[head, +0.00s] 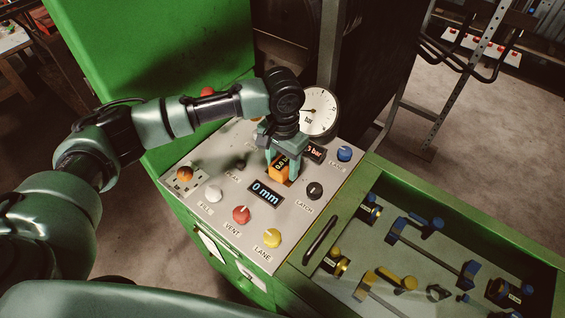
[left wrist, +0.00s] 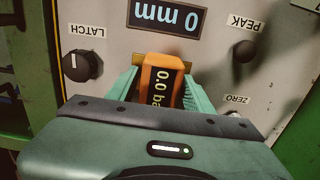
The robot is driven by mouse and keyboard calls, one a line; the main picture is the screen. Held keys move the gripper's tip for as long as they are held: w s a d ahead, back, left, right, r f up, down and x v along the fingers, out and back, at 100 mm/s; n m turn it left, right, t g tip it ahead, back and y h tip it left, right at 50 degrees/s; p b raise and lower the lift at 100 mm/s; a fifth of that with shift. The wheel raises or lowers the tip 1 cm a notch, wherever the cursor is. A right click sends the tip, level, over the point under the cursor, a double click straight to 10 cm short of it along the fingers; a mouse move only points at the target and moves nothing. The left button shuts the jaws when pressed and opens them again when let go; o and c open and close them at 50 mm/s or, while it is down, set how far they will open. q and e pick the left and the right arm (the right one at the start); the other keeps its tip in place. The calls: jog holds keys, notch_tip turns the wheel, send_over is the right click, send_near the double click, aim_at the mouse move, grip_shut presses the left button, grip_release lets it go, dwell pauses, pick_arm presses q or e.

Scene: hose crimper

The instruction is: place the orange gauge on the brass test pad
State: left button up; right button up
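The orange gauge (head: 279,170) stands at the grey control panel, and its display reads 0.0 bar. In the left wrist view the gauge (left wrist: 161,75) sits between the two teal fingers of my left gripper (left wrist: 160,88). The fingers appear closed on its sides. In the head view my left gripper (head: 280,155) reaches down over the panel from above. A strip of the brass test pad (left wrist: 136,62) shows beside and behind the gauge; most of the pad is hidden. I cannot tell whether the gauge's base touches it. My right gripper is not in view.
Around the gauge are the 0 mm display (head: 265,192), the black LATCH knob (head: 314,190), the red VENT knob (head: 241,214) and the yellow LANE knob (head: 272,237). A round dial (head: 320,112) stands behind. A green-framed tray (head: 440,185) of fittings lies to the right.

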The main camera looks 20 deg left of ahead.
aim_at(283, 162)
pick_arm(q)
jog(key=shift+o, duration=0.3)
jog(key=shift+r, duration=0.2)
notch_tip(283, 162, up, 11)
jog(key=shift+f+b, duration=0.2)
jog(key=shift+b, duration=0.9)
jog(key=shift+r, duration=0.65)
dwell(0.7)
